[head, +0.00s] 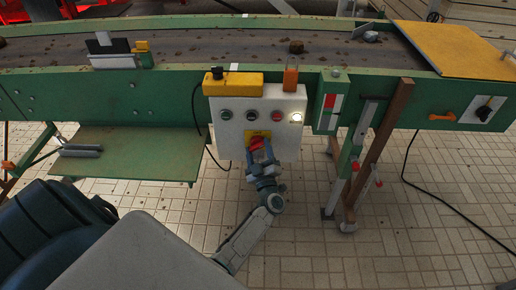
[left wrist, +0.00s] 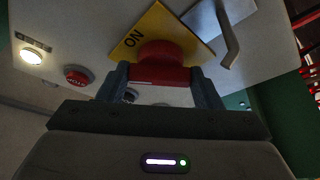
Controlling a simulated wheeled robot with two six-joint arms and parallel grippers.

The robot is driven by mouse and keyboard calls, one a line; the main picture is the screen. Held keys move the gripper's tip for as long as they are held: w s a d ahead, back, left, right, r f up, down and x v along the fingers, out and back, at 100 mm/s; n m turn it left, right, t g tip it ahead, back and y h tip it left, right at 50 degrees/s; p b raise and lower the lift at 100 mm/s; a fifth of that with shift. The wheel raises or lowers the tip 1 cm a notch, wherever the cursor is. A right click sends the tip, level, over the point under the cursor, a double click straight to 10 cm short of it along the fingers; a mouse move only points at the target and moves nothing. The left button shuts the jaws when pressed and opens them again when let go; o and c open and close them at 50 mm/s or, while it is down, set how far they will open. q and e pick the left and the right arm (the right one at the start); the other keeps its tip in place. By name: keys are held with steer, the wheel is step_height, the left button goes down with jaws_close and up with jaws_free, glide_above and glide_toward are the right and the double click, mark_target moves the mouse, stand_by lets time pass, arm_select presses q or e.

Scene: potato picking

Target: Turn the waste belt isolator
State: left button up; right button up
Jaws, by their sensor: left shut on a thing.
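The isolator's red rotary handle (head: 256,142) sits on a yellow plate (head: 248,134) low on the front of a white control box (head: 228,134). My left gripper (head: 262,154) reaches up to it from below and is shut on it. In the left wrist view the red handle (left wrist: 160,76) lies between the two fingers of my left gripper (left wrist: 160,84), one on each side. The yellow plate (left wrist: 140,37) there reads ON; its other markings are hidden. My right gripper is not in view.
A row of buttons and a lit white lamp (head: 296,118) sit above the handle. A green conveyor frame (head: 150,88) runs across behind, with a green shelf (head: 135,150) at left. A brown post (head: 385,140) stands at right.

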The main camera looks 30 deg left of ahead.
arm_select(q)
steer(key=n+g+p, duration=0.1)
steer(key=n, duration=0.2)
steer(key=n+g+p, duration=0.1)
steer(key=n, duration=0.2)
steer(key=n+g+p, duration=0.1)
steer(key=n+g, duration=0.1)
steer(key=n, duration=0.2)
steer(key=shift+d+r+h, duration=0.1)
steer(key=shift+r+h, duration=0.15)
steer(key=shift+h, duration=0.05)
steer(key=shift+f+n+g+h+p, duration=0.1)
steer(key=shift+n+g+h+p, duration=0.2)
steer(key=shift+n+p, duration=0.5)
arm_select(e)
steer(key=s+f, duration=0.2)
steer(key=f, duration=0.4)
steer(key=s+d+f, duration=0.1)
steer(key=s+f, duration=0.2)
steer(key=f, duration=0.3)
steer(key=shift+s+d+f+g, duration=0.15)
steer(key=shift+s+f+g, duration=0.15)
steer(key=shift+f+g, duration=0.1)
arm_select(q)
steer(key=o, duration=1)
steer(key=shift+d, duration=0.1)
